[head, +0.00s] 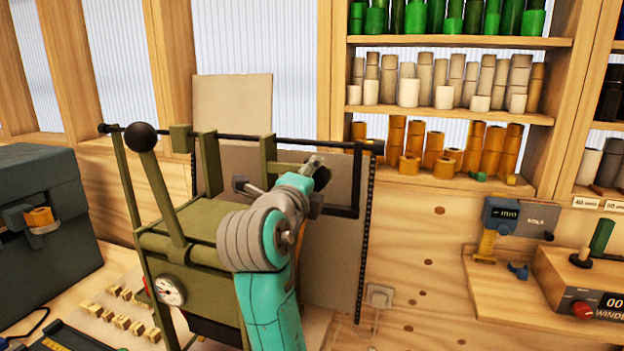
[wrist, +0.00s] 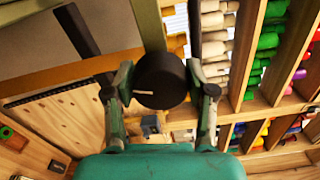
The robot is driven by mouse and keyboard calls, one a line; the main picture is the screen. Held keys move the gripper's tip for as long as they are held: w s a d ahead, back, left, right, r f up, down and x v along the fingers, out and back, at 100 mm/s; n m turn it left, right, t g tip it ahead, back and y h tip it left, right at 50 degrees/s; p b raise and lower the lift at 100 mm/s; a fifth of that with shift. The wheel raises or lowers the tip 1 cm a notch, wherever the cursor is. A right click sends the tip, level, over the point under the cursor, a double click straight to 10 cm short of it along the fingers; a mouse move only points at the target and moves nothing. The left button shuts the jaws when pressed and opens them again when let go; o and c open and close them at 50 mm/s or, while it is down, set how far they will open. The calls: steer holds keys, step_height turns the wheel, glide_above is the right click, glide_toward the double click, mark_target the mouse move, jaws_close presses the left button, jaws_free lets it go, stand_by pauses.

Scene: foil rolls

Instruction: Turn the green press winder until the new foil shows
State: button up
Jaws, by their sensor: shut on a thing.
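The olive-green press (head: 180,222) stands on the bench in the head view, with a black ball-topped lever and a round dial on its front. Its winder is a round black knob (wrist: 160,80) with a white line on its face, in the wrist view. My gripper (wrist: 160,92) is shut on this knob, one finger on each side. The white line lies nearly level. I cannot tell which foil shows.
A dark toolbox (head: 45,225) stands at the left, with small brass blocks (head: 120,312) on the bench before the press. Shelves of green, beige and orange rolls (head: 435,147) stand at the back right. A caliper (head: 515,215) and a winder box (head: 590,285) sit on a ledge at the right.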

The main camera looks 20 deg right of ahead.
stand_by(0.3)
steer(key=o, duration=1.2)
steer(key=shift+c, duration=0.2)
steer(key=shift+s+a, duration=0.1)
steer(key=v, duration=1.1)
steer(key=shift+s+a, duration=0.2)
steer(key=shift+s, duration=0.1)
